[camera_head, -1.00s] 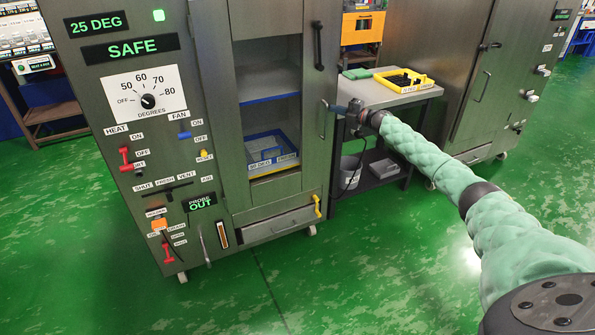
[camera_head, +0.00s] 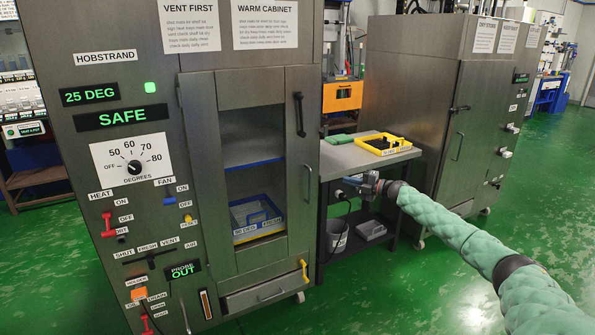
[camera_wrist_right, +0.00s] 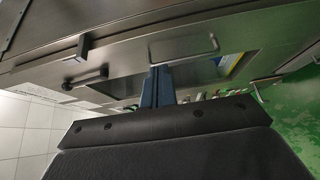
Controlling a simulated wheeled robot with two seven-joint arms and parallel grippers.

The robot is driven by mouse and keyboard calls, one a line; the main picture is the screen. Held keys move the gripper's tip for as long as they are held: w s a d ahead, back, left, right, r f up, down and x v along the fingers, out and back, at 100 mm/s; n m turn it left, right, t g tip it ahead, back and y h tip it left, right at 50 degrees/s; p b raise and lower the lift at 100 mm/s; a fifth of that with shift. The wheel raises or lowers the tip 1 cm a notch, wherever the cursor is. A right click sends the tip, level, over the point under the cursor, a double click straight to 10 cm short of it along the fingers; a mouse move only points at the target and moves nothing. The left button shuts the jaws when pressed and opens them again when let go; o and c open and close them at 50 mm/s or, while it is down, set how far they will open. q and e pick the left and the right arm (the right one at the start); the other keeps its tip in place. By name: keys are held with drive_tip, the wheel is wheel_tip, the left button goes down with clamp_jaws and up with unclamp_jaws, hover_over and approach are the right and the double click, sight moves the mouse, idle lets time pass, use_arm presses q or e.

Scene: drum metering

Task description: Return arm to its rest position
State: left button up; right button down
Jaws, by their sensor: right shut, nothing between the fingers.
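My right arm (camera_head: 445,222), in a pale green padded sleeve, reaches in from the right. Its gripper (camera_head: 346,181) is shut and empty, in front of the work table and right of the warm cabinet (camera_head: 330,45). A small gap separates it from the silver door handle (camera_head: 308,182). In the right wrist view the blue fingers (camera_wrist_right: 157,86) are together, with a metal front and bar handle (camera_wrist_right: 184,56) beyond. The cabinet door (camera_head: 294,200) looks closed. Its window shows a blue-edged tray (camera_head: 262,236) inside. My left gripper is not in view.
The grey work table (camera_head: 345,160) holds a yellow tray (camera_head: 384,151) and a green item (camera_head: 340,139). A bucket (camera_head: 338,235) sits on its lower shelf. Another steel cabinet (camera_head: 410,75) stands at right. Green floor (camera_head: 390,290) is open in front.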

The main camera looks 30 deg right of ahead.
drive_tip(key=shift+s+r, duration=0.15)
drive_tip(key=shift+r, duration=0.05)
